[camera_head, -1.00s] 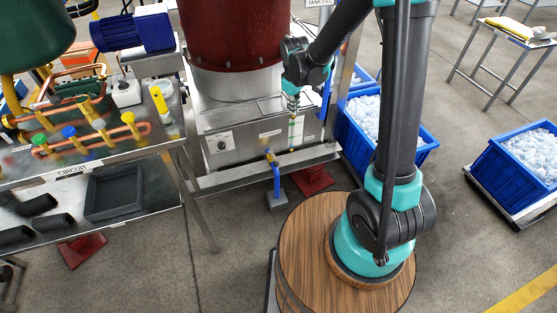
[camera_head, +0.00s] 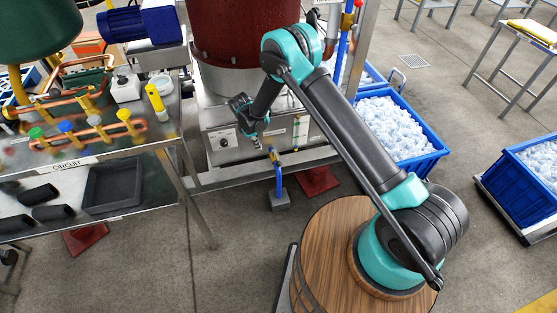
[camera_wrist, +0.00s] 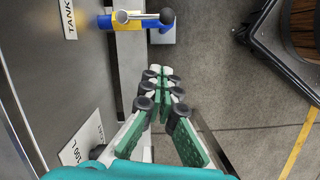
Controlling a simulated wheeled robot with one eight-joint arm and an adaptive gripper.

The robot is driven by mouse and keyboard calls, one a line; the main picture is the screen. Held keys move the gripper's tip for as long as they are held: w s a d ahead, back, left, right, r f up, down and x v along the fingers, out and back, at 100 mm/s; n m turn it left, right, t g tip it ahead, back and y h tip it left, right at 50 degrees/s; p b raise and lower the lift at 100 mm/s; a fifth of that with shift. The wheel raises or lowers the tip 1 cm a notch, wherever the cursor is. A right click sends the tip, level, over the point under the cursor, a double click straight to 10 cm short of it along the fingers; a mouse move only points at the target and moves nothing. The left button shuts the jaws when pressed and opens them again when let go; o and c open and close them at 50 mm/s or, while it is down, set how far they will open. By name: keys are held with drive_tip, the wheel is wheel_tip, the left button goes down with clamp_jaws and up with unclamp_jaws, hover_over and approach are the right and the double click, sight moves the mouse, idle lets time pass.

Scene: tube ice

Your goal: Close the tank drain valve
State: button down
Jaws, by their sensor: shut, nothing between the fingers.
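The tank drain valve (camera_head: 276,159) is low at the front of the steel tank base, with a blue pipe running down from it. In the wrist view the valve (camera_wrist: 129,22) has a yellow body, blue pipe ends and a grey lever that lies along the pipe, with a black knob (camera_wrist: 167,16) at its right end. My gripper (camera_head: 271,153) is just left of the valve in the head view. In the wrist view my gripper (camera_wrist: 161,74) is shut and empty, its fingertips apart from the knob in the picture. Depth between them is hard to judge.
The steel tank base (camera_head: 222,155) with its control knob stands close behind my gripper. A steel frame rail (camera_head: 215,180) runs along its foot. A workbench (camera_head: 150,140) with copper pipes is on the left. Blue crates (camera_head: 424,163) of ice are on the right. The near floor is open.

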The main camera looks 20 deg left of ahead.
drive_tip(key=d+x, duration=0.3)
drive_tip(key=x, duration=0.9)
drive_tip(key=shift+w, duration=0.35)
drive_tip(key=shift+d+n, duration=0.1)
drive_tip(key=shift+n, duration=0.2)
